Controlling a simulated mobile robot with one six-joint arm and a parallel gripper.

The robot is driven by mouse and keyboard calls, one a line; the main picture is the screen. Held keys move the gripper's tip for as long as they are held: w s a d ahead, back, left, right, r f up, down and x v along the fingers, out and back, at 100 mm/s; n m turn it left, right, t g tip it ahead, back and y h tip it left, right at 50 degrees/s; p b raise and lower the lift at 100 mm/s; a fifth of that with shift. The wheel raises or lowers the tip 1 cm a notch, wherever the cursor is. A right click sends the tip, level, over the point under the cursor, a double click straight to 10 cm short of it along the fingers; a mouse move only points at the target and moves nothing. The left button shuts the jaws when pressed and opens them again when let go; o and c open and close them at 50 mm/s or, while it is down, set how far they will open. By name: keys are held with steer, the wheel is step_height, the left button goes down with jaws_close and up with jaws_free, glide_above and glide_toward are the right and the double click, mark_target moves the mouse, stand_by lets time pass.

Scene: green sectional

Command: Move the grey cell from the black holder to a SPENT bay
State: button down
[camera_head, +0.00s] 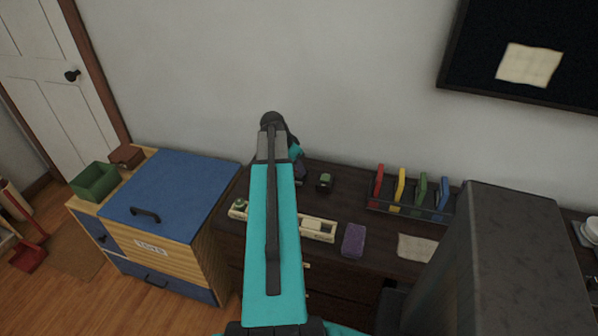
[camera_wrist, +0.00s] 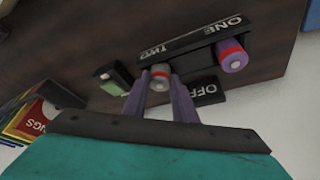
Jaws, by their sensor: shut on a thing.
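The grey cell (camera_wrist: 160,73), with a red band, is between the purple fingers of my gripper (camera_wrist: 160,92) in the wrist view. My gripper is shut on it. It is beside the TWO end of the black holder (camera_wrist: 190,42); I cannot tell whether it is clear of its slot. A purple cell (camera_wrist: 232,60) with a red band sits at the ONE end. An OFF plate (camera_wrist: 205,91) is beside the holder. In the head view my arm hides most of the gripper and holder. A cream tray (camera_head: 318,229) lies nearer the front, partly behind my arm; no SPENT label is readable.
A small black and green object (camera_head: 325,183) stands right of my gripper. A rack of coloured cards (camera_head: 410,208), a purple sponge (camera_head: 354,240) and a beige cloth (camera_head: 417,247) are on the dark cabinet top. A blue-topped cabinet (camera_head: 175,190) stands left.

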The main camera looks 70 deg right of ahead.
steer(key=shift+r, duration=0.15)
steer(key=shift+r+b, duration=0.55)
steer(key=shift+r, duration=0.75)
steer(key=shift+a+r, duration=0.1)
steer(key=shift+r, duration=0.25)
steer(key=s+a+b, duration=0.3)
steer(key=a+b, duration=0.1)
steer(key=a, duration=0.6)
steer(key=shift+s+r, duration=0.3)
steer(key=shift+s, duration=0.05)
steer(key=shift+a+b, duration=0.1)
steer(key=shift+b, duration=0.3)
steer(key=shift+s+a+b, duration=0.15)
steer(key=shift+a+b, duration=0.15)
steer(key=shift+b, duration=0.95)
